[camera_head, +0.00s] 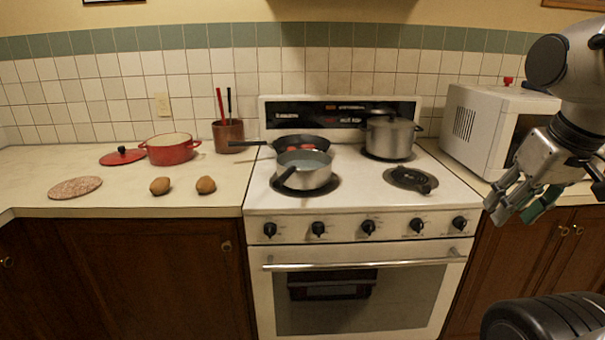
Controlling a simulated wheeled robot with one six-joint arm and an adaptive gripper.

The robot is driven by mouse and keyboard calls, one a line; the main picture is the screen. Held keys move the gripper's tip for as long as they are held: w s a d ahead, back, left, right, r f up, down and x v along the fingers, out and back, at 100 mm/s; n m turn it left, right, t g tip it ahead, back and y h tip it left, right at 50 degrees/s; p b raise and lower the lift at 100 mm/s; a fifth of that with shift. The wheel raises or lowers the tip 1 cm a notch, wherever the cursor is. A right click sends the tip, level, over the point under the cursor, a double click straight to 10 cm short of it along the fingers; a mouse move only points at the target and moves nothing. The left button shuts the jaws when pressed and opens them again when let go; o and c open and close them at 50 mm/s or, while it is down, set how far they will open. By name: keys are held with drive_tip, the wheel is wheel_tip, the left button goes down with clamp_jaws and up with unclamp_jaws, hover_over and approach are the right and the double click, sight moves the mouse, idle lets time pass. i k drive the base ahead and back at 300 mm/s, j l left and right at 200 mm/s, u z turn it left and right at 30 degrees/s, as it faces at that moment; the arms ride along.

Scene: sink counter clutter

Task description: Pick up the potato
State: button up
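Two brown potatoes lie on the left counter near its front edge. The left potato (160,186) and the right potato (206,185) are a short gap apart, with nothing touching them. My gripper (518,213) is at the far right, in front of the right counter and far from both potatoes. Its fingers point down and left and are spread apart, with nothing seen between them.
The stove (348,205) stands between potatoes and gripper, bearing a saucepan (312,176), a frying pan (284,144) and a large pot (391,137). A red pot (170,153), red lid (122,157), utensil holder (228,138) and round board (75,188) surround the potatoes. A microwave (468,125) is right.

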sight(205, 184)
drive_tip(key=i+j, duration=0.2)
drive_tip(key=j, duration=0.15)
drive_tip(key=i+j, duration=0.2)
drive_tip(key=j, duration=0.2)
drive_tip(key=i+j, duration=0.2)
drive_tip(key=j, duration=0.15)
drive_tip(key=i+j, duration=0.2)
drive_tip(key=j, duration=0.2)
drive_tip(key=i+j, duration=0.2)
drive_tip(key=j, duration=0.15)
